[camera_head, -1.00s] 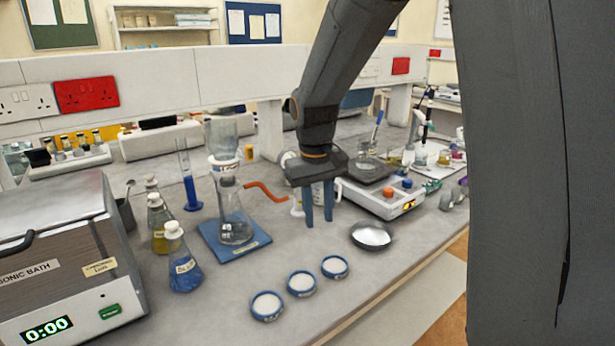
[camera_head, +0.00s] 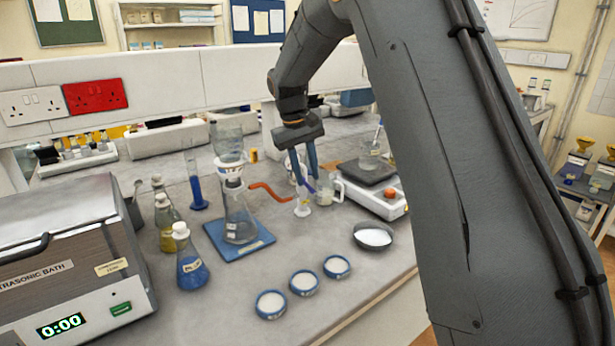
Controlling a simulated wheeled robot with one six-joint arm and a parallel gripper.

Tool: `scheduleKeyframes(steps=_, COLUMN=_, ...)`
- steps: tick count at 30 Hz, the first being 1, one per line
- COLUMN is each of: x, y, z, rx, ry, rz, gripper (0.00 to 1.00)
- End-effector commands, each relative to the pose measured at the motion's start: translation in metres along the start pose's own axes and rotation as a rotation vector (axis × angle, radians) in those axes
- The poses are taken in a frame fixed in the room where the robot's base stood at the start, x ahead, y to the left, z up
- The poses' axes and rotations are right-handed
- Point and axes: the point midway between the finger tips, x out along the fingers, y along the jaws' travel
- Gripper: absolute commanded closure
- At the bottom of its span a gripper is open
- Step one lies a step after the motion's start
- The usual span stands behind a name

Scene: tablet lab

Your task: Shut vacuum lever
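A small blue-purple lever (camera_head: 309,187) sits on a white vacuum tap (camera_head: 302,207) on the grey bench. An orange hose (camera_head: 270,190) links the tap to the filter flask (camera_head: 239,222), which stands on a blue mat (camera_head: 262,236) with a glass funnel (camera_head: 229,143) on top. My gripper (camera_head: 308,181) points down at the tap, its two blue fingers apart. In this view the fingertips overlap the lever; whether they touch it I cannot tell. Part of the tap is hidden behind the fingers.
A glass mug (camera_head: 328,190) stands close right of the tap. A balance (camera_head: 375,200) is further right. A dish of white powder (camera_head: 373,237) and several blue-rimmed dishes (camera_head: 304,283) lie in front. Stoppered bottles (camera_head: 191,265) and an ultrasonic bath (camera_head: 70,260) are left.

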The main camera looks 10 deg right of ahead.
Motion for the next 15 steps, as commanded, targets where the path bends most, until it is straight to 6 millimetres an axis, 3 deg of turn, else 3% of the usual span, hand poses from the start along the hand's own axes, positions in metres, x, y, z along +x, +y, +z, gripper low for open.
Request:
scheduleKeyframes(steps=6, x=0.020, y=0.000, z=0.000, rx=0.000, ry=-0.001, rz=-0.001, gripper=0.71)
scheduleKeyframes(steps=15, x=0.023, y=0.000, z=0.000, rx=0.000, ry=0.000, rz=0.000, gripper=0.71)
